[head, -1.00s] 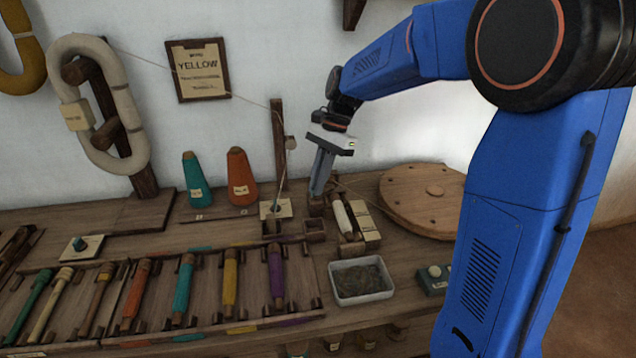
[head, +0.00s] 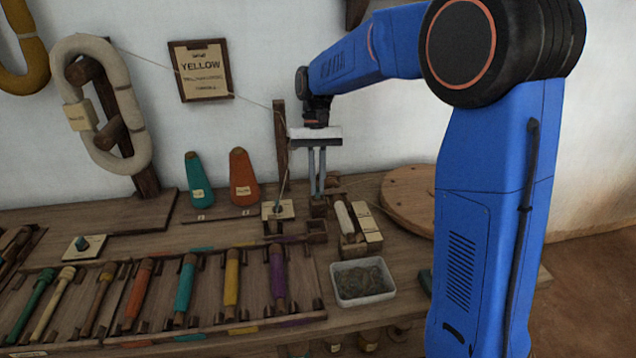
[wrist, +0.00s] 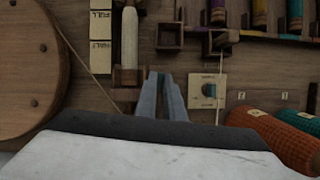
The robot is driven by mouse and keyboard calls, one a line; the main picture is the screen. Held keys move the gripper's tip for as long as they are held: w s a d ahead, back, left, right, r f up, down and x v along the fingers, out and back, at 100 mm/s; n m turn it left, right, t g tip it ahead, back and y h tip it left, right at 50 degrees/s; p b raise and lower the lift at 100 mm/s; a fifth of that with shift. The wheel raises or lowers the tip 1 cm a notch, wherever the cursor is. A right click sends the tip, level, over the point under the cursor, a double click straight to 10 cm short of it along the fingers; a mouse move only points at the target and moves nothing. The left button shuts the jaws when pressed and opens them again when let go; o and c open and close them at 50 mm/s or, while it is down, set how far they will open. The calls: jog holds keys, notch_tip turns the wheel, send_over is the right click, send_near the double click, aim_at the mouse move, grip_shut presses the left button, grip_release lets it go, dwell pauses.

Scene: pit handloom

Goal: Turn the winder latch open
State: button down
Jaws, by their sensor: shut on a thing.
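My gripper (head: 317,192) points down at the left end of the wooden winder (head: 352,242), which carries a white bobbin (head: 344,218). Its two fingers are close together, shut on the winder latch; the latch itself is mostly hidden between and below the fingertips. In the wrist view the fingertips (wrist: 160,74) are beside the winder's wooden end block (wrist: 128,76), with the white bobbin (wrist: 130,36) above. I cannot tell how far the latch is turned.
A cream plate with a dark knob (wrist: 208,90) is close beside the fingers. Orange (head: 243,178) and teal (head: 198,180) cones stand left. A round wooden disc (head: 408,198) lies right. A white tray (head: 361,282) is in front. A thread runs near the post (head: 280,140).

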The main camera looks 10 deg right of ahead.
jog(key=shift+n, duration=0.6)
jog(key=shift+h, duration=0.3)
jog(key=c, duration=1.9)
grip_release()
jog(key=shift+o, duration=0.2)
jog(key=v, duration=0.7)
jog(key=shift+r, duration=0.2)
jog(key=shift+w, duration=0.15)
